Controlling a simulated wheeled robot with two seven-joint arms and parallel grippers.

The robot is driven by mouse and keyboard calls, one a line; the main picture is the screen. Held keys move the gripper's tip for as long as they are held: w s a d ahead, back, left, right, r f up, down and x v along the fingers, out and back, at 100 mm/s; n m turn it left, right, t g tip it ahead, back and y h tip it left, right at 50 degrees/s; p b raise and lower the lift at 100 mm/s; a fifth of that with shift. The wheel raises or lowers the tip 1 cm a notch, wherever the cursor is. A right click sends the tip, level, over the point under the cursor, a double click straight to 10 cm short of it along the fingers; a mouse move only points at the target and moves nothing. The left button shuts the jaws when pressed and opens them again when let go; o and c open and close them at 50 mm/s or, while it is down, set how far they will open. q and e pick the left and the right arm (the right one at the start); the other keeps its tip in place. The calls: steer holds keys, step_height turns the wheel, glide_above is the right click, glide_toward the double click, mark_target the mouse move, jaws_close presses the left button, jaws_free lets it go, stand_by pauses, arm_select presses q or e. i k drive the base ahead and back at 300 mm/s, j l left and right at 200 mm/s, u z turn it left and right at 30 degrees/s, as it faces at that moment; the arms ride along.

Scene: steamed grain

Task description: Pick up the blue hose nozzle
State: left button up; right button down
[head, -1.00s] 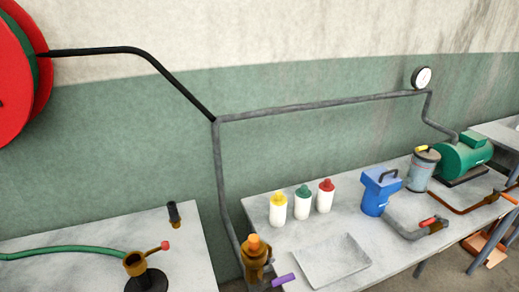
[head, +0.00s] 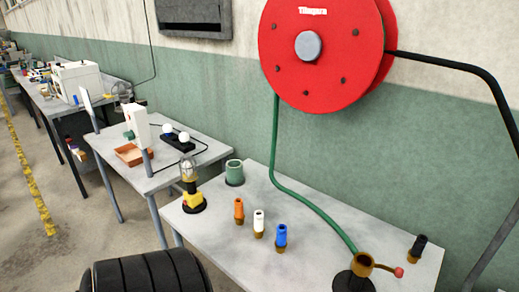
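The blue hose nozzle (head: 281,237) stands upright on the grey table (head: 310,267), with a brown base. A white nozzle (head: 259,223) and an orange nozzle (head: 239,210) stand in a row to its left. A black nozzle (head: 417,247) stands apart at the right end of the table. Neither of my grippers shows in the head view.
A red hose reel (head: 330,70) hangs on the wall, its green hose (head: 290,188) running down to a brass fitting (head: 362,264). A black ribbed object (head: 145,275) is in front.

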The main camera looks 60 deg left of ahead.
mark_target(281, 242)
steer(key=u, duration=1.6)
